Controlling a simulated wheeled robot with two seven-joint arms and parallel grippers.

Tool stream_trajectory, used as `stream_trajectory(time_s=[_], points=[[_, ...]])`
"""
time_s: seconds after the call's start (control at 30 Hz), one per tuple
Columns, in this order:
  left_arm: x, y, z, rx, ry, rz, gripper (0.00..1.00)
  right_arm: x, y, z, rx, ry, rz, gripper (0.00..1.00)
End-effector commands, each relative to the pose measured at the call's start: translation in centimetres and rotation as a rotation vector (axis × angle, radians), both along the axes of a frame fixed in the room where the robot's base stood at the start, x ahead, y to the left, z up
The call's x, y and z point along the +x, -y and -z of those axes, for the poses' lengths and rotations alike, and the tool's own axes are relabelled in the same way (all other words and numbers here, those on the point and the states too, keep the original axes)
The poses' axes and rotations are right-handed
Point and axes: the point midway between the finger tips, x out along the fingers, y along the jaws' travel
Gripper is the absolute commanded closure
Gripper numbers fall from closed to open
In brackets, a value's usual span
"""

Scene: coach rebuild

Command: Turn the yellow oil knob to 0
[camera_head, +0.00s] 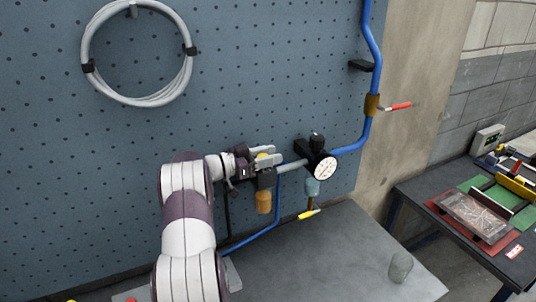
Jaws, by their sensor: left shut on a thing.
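The yellow oil knob (262,155) shows as a small yellow patch between the fingers of my left gripper (267,156). It sits on top of the air-line unit on the blue pegboard, above an amber bowl (264,203). My left arm comes up from the bottom, and the gripper is shut on the knob from the left. The fingers hide most of the knob, and any scale or number on it is too small to read. My right gripper is not in view.
Right of the knob are a black regulator (317,143), a round white gauge (325,168) and a clear bowl (312,187). A blue pipe (375,75) has a red-handled valve (400,105). The grey bench (335,255) holds a grey cup (400,267) and is otherwise largely clear.

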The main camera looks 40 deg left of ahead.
Motion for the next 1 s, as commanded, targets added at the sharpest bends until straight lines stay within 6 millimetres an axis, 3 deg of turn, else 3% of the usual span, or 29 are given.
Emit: stream_trajectory(time_s=[0.4, 0.97, 1.0], points=[[-0.19, 0.21, -0.01, 0.001, 0.002, 0.191, 0.9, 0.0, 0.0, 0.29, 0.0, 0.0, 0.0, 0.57], [-0.22, 0.29, -0.14, 0.001, 0.004, 0.223, 0.9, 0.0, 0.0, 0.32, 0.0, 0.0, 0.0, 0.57], [-0.22, 0.29, -0.15, 0.001, 0.004, 0.223, 0.57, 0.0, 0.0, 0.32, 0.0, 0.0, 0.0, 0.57]])
